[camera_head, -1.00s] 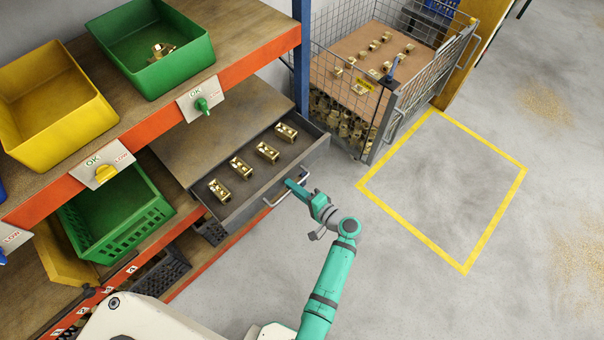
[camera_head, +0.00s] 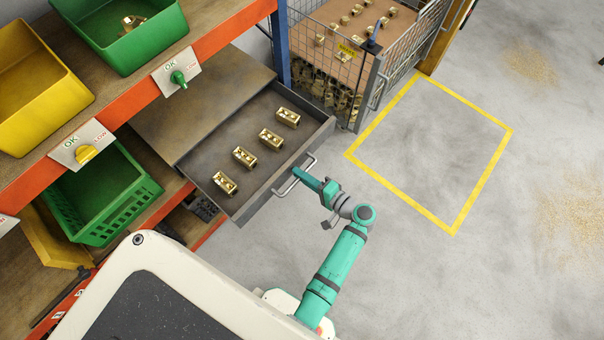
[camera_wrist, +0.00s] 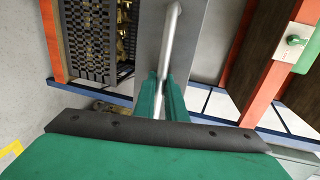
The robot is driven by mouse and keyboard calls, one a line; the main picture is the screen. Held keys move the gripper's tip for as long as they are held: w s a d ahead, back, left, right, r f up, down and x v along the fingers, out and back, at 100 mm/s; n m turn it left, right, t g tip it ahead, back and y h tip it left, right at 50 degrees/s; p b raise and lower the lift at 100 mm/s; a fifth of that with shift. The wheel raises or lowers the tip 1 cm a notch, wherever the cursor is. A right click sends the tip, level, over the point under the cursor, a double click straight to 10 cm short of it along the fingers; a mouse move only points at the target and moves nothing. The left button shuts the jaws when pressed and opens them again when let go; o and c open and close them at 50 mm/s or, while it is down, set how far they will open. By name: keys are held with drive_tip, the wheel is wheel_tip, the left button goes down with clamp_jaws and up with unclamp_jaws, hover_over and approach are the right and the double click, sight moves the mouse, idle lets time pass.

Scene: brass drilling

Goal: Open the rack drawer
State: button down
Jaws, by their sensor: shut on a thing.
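The grey rack drawer (camera_head: 262,206) is pulled out from the rack, with several brass parts (camera_head: 271,139) in a row inside it. Its metal bar handle (camera_head: 285,192) runs along the front face. My gripper (camera_head: 301,175) is at the handle, on the drawer's front side. In the wrist view my gripper's green fingers (camera_wrist: 162,97) are shut around the handle bar (camera_wrist: 171,40), against the grey drawer front (camera_wrist: 149,42). The back end of the drawer, under the shelf board, is hidden.
Green (camera_head: 120,50) and yellow (camera_head: 35,105) bins stand on the shelf above. A green crate (camera_head: 100,205) sits lower left. A wire cage (camera_head: 365,85) with brass parts stands behind the drawer. The yellow-marked floor square (camera_head: 430,150) is clear.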

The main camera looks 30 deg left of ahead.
drive_tip(key=c, duration=2.1)
unclamp_jaws()
drive_tip(key=v, duration=1)
drive_tip(key=shift+d, duration=0.4)
